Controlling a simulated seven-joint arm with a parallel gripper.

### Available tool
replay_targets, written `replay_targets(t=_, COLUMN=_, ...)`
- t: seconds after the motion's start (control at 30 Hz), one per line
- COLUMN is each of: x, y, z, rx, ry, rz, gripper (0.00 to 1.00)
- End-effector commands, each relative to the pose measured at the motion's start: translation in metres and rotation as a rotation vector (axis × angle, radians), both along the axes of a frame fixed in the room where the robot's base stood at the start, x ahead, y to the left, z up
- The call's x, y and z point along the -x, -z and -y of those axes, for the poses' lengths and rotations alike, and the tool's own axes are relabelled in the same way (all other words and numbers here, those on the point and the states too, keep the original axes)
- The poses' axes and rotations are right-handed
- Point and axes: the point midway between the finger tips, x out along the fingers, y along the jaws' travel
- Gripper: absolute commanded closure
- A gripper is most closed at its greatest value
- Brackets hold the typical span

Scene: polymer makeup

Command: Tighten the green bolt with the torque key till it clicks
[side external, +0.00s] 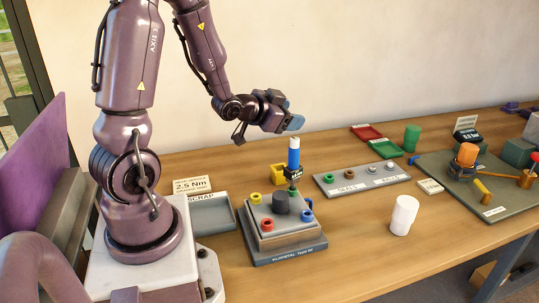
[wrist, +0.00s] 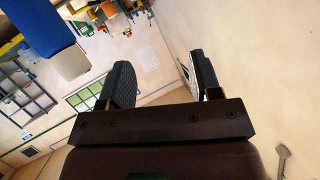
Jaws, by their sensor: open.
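The torque key (side external: 294,155) has a blue handle and a black body. It stands upright at the back right corner of a grey fixture block (side external: 262,241). Its lower end meets the green bolt (side external: 291,191), mostly hidden under it; I cannot tell how well it is seated. My gripper (side external: 294,123) hangs above the blue handle, apart from it, pointing sideways to the right. In the wrist view its two fingers (wrist: 162,80) are spread with nothing between them. A blue shape (wrist: 38,25) shows at upper left there; I cannot tell what it is.
The fixture also carries yellow (side external: 254,198), red (side external: 267,225) and blue (side external: 307,204) bolts around a dark cylinder (side external: 280,203). A scrap tray (side external: 215,215) lies left, a grey strip (side external: 345,182) right, a white cup (side external: 404,214) front right.

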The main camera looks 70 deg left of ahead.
Motion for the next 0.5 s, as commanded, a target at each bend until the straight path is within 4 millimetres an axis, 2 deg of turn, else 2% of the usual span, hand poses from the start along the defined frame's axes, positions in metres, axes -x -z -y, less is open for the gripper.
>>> replay_targets(t=0.03, x=0.007, y=0.014, z=-0.01, rx=0.0, ry=-0.005, rz=0.029, gripper=0.42)
replay_targets(t=0.1, x=0.016, y=0.031, z=-0.017, rx=0.009, ry=0.005, rz=0.075, gripper=0.42)
replay_targets(t=0.3, x=0.049, y=0.091, z=-0.009, rx=0.163, ry=0.054, rz=0.118, gripper=0.42)
replay_targets(t=0.43, x=0.065, y=0.114, z=0.007, rx=0.274, ry=0.101, rz=0.164, gripper=0.42)
replay_targets(t=0.5, x=0.065, y=0.112, z=0.021, rx=0.307, ry=0.174, rz=0.21, gripper=0.42)
